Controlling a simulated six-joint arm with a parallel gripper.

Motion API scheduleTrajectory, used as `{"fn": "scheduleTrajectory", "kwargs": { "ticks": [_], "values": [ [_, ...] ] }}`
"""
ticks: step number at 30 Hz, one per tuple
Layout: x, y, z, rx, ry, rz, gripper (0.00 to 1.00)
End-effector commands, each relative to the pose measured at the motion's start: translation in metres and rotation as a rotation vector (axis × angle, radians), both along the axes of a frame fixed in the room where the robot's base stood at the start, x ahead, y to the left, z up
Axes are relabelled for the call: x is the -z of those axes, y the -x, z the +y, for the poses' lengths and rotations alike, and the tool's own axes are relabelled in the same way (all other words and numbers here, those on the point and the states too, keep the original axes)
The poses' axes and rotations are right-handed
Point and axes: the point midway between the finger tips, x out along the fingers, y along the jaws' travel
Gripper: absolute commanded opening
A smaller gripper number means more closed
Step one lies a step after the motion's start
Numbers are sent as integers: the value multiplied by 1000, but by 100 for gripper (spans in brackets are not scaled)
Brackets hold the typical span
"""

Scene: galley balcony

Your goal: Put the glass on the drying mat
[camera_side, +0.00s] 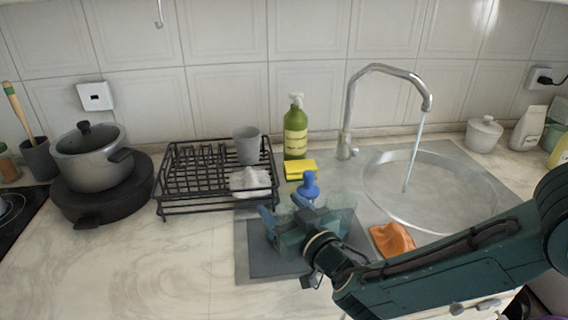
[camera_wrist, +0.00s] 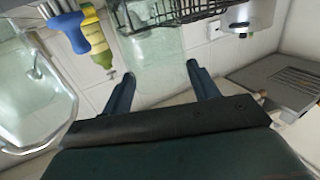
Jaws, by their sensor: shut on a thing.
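The glass (camera_wrist: 157,55) is clear and faintly green. In the wrist view it stands between the two fingers of my gripper (camera_wrist: 161,82), which is shut on it. In the side view my gripper (camera_side: 284,216) is over the dark grey drying mat (camera_side: 262,264), which lies flat on the counter and is partly hidden by my arm. A clear, pale green shape (camera_side: 343,206) shows just right of the gripper; I cannot tell whether it is the glass. The gap between the glass and the mat cannot be told.
A blue-topped brush (camera_side: 309,184) stands behind the gripper. A black dish rack (camera_side: 180,208) holds a grey cup and white cloth. A yellow sponge (camera_side: 300,169), green bottle (camera_side: 295,130), orange cloth (camera_side: 392,239) and running tap (camera_side: 382,70) are near. The counter at left front is clear.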

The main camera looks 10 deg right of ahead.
Motion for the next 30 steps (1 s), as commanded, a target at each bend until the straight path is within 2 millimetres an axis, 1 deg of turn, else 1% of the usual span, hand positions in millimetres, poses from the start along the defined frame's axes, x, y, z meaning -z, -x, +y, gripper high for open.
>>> {"fn": "scheduleTrajectory", "kwargs": {
  "ticks": [23, 24, 26, 27, 28, 30],
  "values": [
    [9, 0, 0, 0, -1, -2, 17],
    [9, 0, 0, 0, -1, -2, 62],
    [9, 0, 0, 0, -1, -2, 74],
    [9, 0, 0, 0, -1, -2, 81],
    [9, 0, 0, 0, -1, -2, 85],
    [9, 0, 0, 0, 0, -1, 85]
  ]
}}
